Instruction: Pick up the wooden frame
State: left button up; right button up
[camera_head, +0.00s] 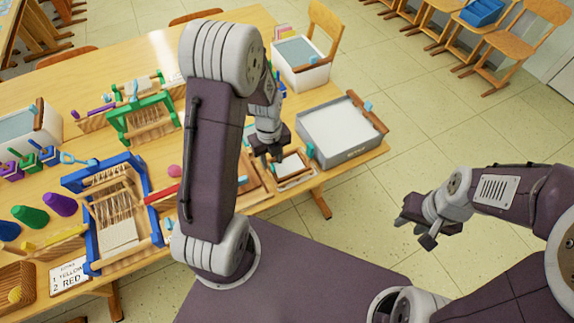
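A small wooden frame (297,181) with a pale panel inside lies on the table near its front right edge, just left of a grey-rimmed white tray. My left gripper (269,157) points down over the table by the frame's upper left side. Its fingers are small and dark here, and I cannot tell whether they touch the frame or how far apart they are. My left arm hides part of the table left of the frame. My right gripper (417,231) is off the table to the right, over the floor, with its fingers apart and nothing between them.
The grey tray (346,132) stands close on the frame's right. A white bin (303,75) stands behind. Blue (158,238) and green (113,123) weaving looms, cones and a text card (68,276) fill the left. Open floor lies right; chairs stand behind.

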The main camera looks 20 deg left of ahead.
aim_at(272, 166)
pick_arm(q)
notch_tip(272, 166, down, 3)
jog(key=shift+f, duration=0.1)
jog(key=shift+w+f, duration=0.1)
jog(key=shift+f, duration=0.2)
jog(key=shift+r, duration=0.1)
grip_shut()
jog(key=shift+r, duration=0.1)
notch_tip(272, 166, up, 10)
jog(key=shift+f+p, duration=0.1)
jog(key=shift+p, duration=0.45)
